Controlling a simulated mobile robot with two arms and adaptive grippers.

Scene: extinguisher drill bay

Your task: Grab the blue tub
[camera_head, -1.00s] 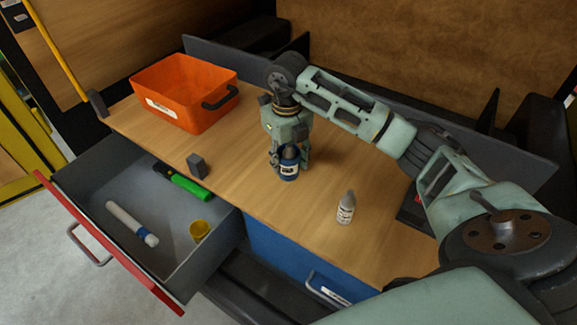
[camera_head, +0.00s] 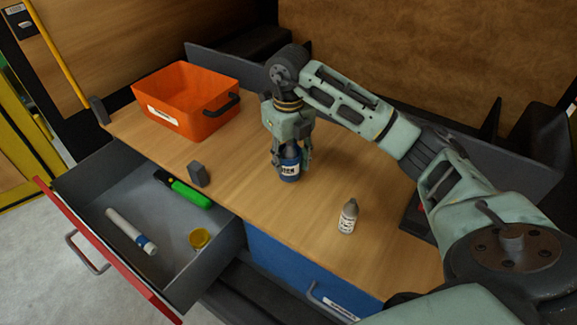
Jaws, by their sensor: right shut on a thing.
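The blue tub (camera_head: 289,166) is a small blue container with a white label, upright at the middle of the wooden worktop. My right gripper (camera_head: 290,158) comes down over it from above, shut around its upper part with a finger on each side. The gripper hides the tub's top. I cannot tell whether its base touches the wood. My left gripper is not in view.
An orange bin (camera_head: 190,100) stands at the back left of the worktop (camera_head: 240,185). A white bottle (camera_head: 348,216) stands at the front right, a grey block (camera_head: 197,174) at the left edge.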

